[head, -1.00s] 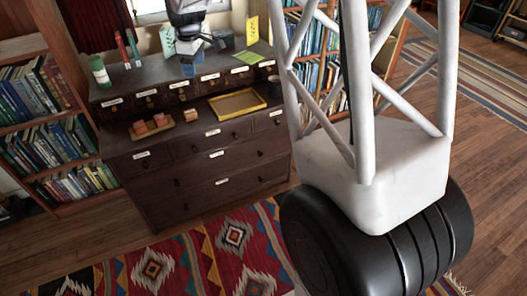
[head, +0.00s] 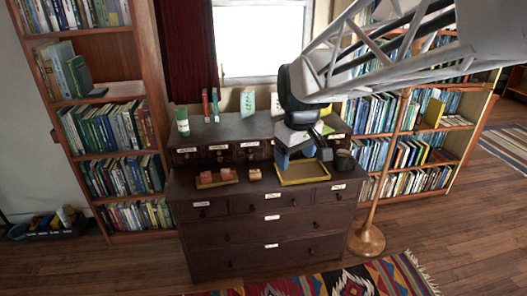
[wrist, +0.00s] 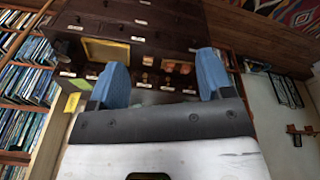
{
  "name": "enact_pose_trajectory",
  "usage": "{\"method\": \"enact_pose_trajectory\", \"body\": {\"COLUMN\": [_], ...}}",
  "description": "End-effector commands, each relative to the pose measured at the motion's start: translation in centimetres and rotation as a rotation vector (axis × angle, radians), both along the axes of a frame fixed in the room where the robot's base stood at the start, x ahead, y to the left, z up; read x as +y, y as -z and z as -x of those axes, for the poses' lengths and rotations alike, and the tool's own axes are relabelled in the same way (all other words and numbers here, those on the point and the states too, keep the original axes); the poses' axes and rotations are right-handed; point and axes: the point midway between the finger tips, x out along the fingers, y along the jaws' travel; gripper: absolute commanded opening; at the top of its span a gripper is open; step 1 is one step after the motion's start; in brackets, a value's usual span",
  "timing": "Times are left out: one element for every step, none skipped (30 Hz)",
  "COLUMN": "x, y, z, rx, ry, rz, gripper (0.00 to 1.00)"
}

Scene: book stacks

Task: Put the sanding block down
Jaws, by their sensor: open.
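My gripper (head: 296,159) has blue fingers set wide apart, with nothing seen between them. A small tan block (head: 255,174) lies on the chest left of this tray. It may be the sanding block, but I cannot tell for sure. Reddish-orange blocks (head: 216,178) sit on a wooden holder farther left. In the wrist view the gripper (wrist: 160,78) is open, and the tray (wrist: 105,51) shows beyond the finger on the left.
The dark chest of drawers (head: 270,232) has a raised back section with small labelled drawers. A dark mug (head: 343,161) stands right of the tray. A green-and-white bottle (head: 183,122) stands on the raised section. Bookshelves flank the chest. Bare chest top shows around the small block.

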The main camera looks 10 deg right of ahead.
Motion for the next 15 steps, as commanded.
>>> {"method": "enact_pose_trajectory", "body": {"x": [0.0, 0.0, -0.1, -0.1, -0.1, -0.1, -0.1, -0.1, -0.2, -0.2, -0.2, -0.2, -0.2, -0.2, -0.2], "y": [-0.1, -0.1, 0.0, 0.1, 0.1, 0.2, 0.3, 0.4, 0.6, 0.7, 0.9, 1.1, 1.3, 1.4, 1.7], "z": [1.6, 2.3, 3.5, 4.2, 5.0, 6.1, 6.9, 7.7, 8.7, 9.6, 10.3, 11.4, 12.1, 12.9, 13.9], "rx": [-0.006, -0.009, -0.011, -0.014, -0.016, -0.019, -0.022, -0.025, -0.028, -0.030, -0.032, -0.037, -0.038, -0.041, -0.044], "ry": [0.025, 0.040, 0.061, 0.078, 0.093, 0.114, 0.130, 0.146, 0.167, 0.182, 0.199, 0.219, 0.236, 0.251, 0.272], "rz": [-0.003, -0.006, -0.010, -0.013, -0.015, -0.019, -0.022, -0.025, -0.029, -0.032, -0.035, -0.039, -0.042, -0.045, -0.049], "gripper": [0.74, 0.74, 0.74, 0.74, 0.74, 0.74, 0.74, 0.74, 0.74, 0.74, 0.74, 0.74, 0.74, 0.74, 0.74]}}
